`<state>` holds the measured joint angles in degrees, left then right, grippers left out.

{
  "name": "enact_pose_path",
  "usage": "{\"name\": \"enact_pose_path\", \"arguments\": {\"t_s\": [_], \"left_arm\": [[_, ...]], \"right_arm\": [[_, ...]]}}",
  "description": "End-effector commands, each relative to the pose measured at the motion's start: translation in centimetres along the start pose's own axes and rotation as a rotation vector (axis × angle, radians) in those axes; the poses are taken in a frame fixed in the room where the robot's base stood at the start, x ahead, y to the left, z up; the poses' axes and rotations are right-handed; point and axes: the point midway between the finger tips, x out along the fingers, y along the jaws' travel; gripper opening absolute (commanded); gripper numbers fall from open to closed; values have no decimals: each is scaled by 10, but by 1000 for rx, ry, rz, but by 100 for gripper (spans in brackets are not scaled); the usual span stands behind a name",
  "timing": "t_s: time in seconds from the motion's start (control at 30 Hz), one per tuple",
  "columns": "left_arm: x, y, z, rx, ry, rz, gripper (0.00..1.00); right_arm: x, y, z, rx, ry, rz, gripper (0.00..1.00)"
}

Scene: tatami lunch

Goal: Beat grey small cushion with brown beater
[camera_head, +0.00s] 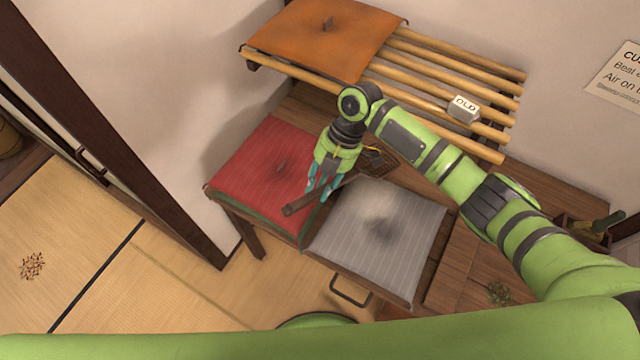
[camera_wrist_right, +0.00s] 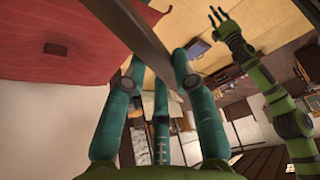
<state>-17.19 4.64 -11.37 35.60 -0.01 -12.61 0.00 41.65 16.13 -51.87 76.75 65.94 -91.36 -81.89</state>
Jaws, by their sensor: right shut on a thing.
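The grey small cushion (camera_head: 345,248) lies on a low wooden bench and has a dark smudge at its middle. My right gripper (camera_head: 322,190) is shut on the brown beater (camera_head: 293,209), above the gap between the red and grey cushions. The beater's handle end points to the lower left. Its woven head (camera_head: 378,160) is at the grey cushion's back edge, and I cannot tell whether it touches. The beater shaft (camera_wrist_right: 135,35) also shows in the right wrist view. My left gripper (camera_wrist_right: 216,17) shows there with its fingers spread and empty.
A red cushion (camera_head: 250,160) lies left of the grey one. An orange cushion (camera_head: 300,40) lies on a slatted bamboo rack behind, beside a block marked OLD (camera_head: 463,108). A small dark box (camera_head: 585,232) stands at the right.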

Motion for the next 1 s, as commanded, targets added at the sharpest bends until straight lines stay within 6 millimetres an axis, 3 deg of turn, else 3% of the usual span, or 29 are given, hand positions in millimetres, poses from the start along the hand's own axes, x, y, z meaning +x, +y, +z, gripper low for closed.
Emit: {"name": "enact_pose_path", "arguments": {"t_s": [0.33, 0.73, 1.0], "left_arm": [[9, 1, 1, 2, 0, 1, 40], [87, 3, 8, 3, -1, 2, 40], [47, 2, 5, 2, -2, 2, 40]], "right_arm": [[10, 0, 4, 2, 0, -2, 0], [96, 1, 44, 2, 1, -2, 0], [56, 1, 26, 0, 0, 0, 0]]}}
